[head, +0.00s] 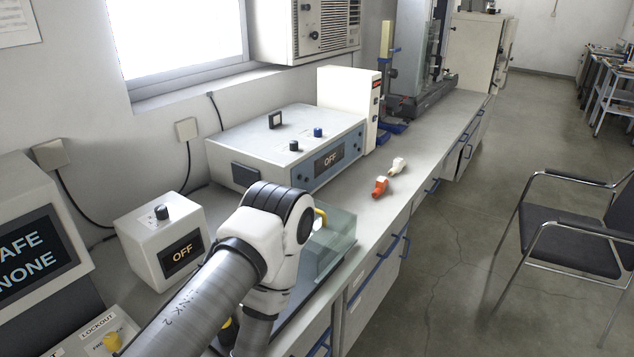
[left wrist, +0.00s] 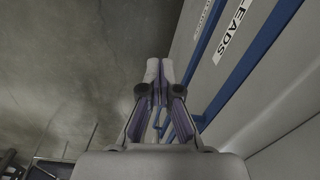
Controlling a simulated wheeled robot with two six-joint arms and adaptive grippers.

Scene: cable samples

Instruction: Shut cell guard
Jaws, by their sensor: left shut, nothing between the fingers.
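My right gripper is in neither view.
Two connectors, orange (head: 380,187) and white (head: 398,166), lie on the bench. A small box (head: 185,254) and a larger instrument (head: 265,145) both read OFF. A screen (head: 30,258) shows SAFE and NONE. Blue drawer handles (head: 362,285) line the bench front; a chair (head: 575,245) stands right.

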